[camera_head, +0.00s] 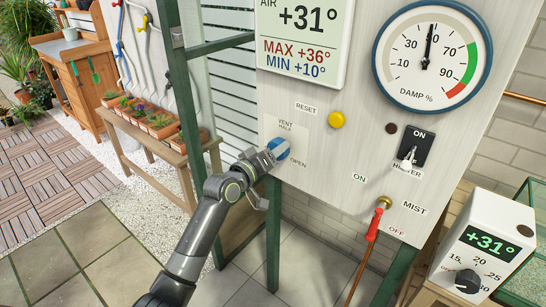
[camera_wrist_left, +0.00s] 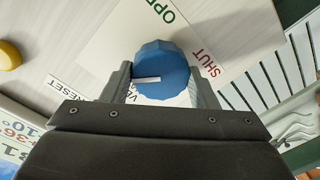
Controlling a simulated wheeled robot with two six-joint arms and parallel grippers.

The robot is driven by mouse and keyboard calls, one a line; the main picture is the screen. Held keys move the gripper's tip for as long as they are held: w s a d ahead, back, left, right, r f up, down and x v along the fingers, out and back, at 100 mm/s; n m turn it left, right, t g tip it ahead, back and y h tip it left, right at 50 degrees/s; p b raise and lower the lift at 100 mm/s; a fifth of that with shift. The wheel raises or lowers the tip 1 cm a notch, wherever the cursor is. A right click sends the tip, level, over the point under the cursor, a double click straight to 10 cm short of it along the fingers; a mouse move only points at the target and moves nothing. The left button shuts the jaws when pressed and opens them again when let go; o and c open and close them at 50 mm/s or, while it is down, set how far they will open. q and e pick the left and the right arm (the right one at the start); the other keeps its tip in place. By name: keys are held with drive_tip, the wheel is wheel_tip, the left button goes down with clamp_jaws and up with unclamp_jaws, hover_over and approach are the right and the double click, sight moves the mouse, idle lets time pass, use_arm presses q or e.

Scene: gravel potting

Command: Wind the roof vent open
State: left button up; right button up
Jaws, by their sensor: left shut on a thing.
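The vent knob (camera_head: 279,150) is a blue round knob with a white pointer mark, on the pale control panel. Its label reads VENT, HALF and OPEN in the head view. In the left wrist view the blue knob (camera_wrist_left: 160,70) sits between my fingers, and OPEN and SHUT show on the plate beyond it. The white mark points left there, toward neither of those two words. My left gripper (camera_head: 268,157) is shut on the knob, with a finger on each side. The gripper also shows in the left wrist view (camera_wrist_left: 160,84). The roof vent itself is not in view. My right gripper is not in view.
The panel (camera_head: 350,110) also bears a yellow reset button (camera_head: 337,120), a black heater switch (camera_head: 415,147), a brass mist tap with red lever (camera_head: 376,220) and a damp dial (camera_head: 432,55). A dark green post (camera_head: 273,235) stands close to my left arm.

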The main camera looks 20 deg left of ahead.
use_arm(q)
drive_tip(key=m+b, duration=0.2)
drive_tip(key=m, duration=0.1)
drive_tip(key=m+b, duration=0.2)
drive_tip(key=m, duration=0.1)
drive_tip(key=m+b, duration=0.2)
drive_tip(key=m, duration=0.1)
drive_tip(key=shift+f+m, duration=0.25)
drive_tip(key=shift+m, duration=0.15)
idle(0.4)
drive_tip(key=o, duration=1)
drive_tip(key=shift+r, duration=0.1)
drive_tip(key=shift+c, duration=0.2)
drive_tip(key=v, duration=1.7)
drive_tip(key=shift+s+f, duration=0.2)
drive_tip(key=shift+s, duration=0.05)
drive_tip(key=shift+d, duration=0.1)
